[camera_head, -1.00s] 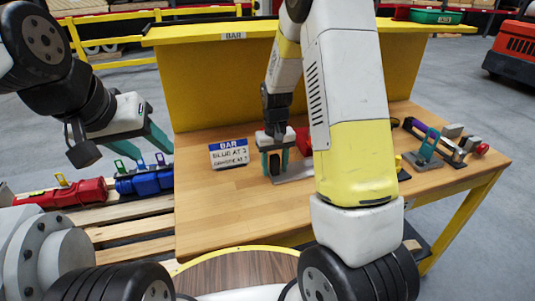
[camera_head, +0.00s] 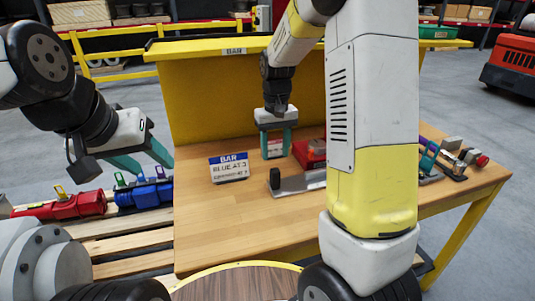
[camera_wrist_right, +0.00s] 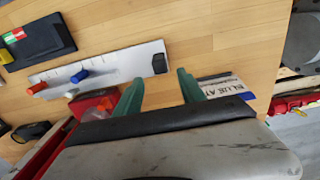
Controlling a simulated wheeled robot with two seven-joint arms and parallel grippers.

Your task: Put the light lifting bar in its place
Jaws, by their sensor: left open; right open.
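The light grey bar (camera_head: 302,184) lies on the wooden table with a black post at its left end. My right arm hides its right part in the head view. In the right wrist view the bar (camera_wrist_right: 112,65) also carries a blue and an orange peg. My right gripper (camera_head: 276,153) is open and empty, pointing down above and behind the bar's left end. In the right wrist view its fingers (camera_wrist_right: 160,80) are clear of the post. My left gripper (camera_head: 152,166) is open and empty at the left, over the pallet side.
A "BAR, BLUE AT 3" card (camera_head: 229,168) stands left of the bar. A red object (camera_head: 310,152) lies behind it. Clamp-like parts (camera_head: 446,155) sit at the table's right. Red (camera_head: 62,206) and blue (camera_head: 144,192) items lie on the pallet. The table's front left is clear.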

